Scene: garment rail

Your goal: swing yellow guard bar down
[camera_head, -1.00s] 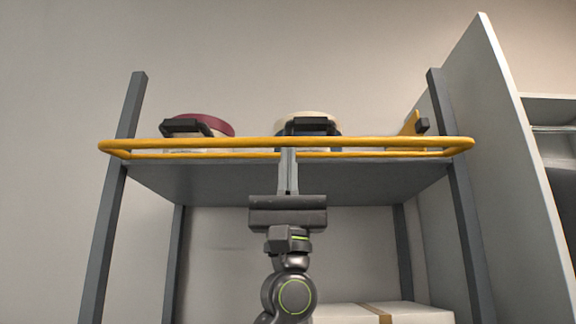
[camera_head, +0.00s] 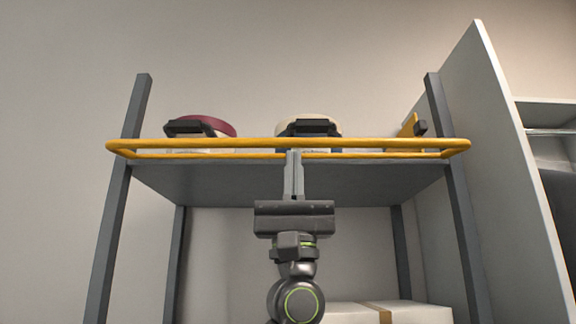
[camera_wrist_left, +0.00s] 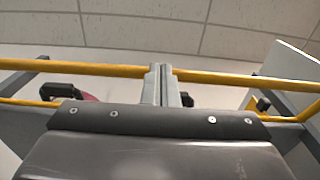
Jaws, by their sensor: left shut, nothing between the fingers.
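The yellow guard bar (camera_head: 220,144) runs level across the front of the rack's upper shelf, with a lower yellow rail just beneath its top rail. My left gripper (camera_head: 293,156) is upright at the middle of the bar, its fingers shut with nothing between them. In the head view the fingertips overlap the lower rail and end just under the top rail. In the left wrist view the fingertips (camera_wrist_left: 161,70) overlap the yellow bar (camera_wrist_left: 215,77); I cannot tell whether they touch it. My right gripper is not in view.
On the grey shelf (camera_head: 230,183) stand a dark red-topped container (camera_head: 207,122) and a cream-topped one (camera_head: 308,121), both with black handles. Grey posts (camera_head: 115,215) flank the shelf. A white box (camera_head: 400,313) sits lower right, and a pale panel (camera_head: 500,170) stands at the right.

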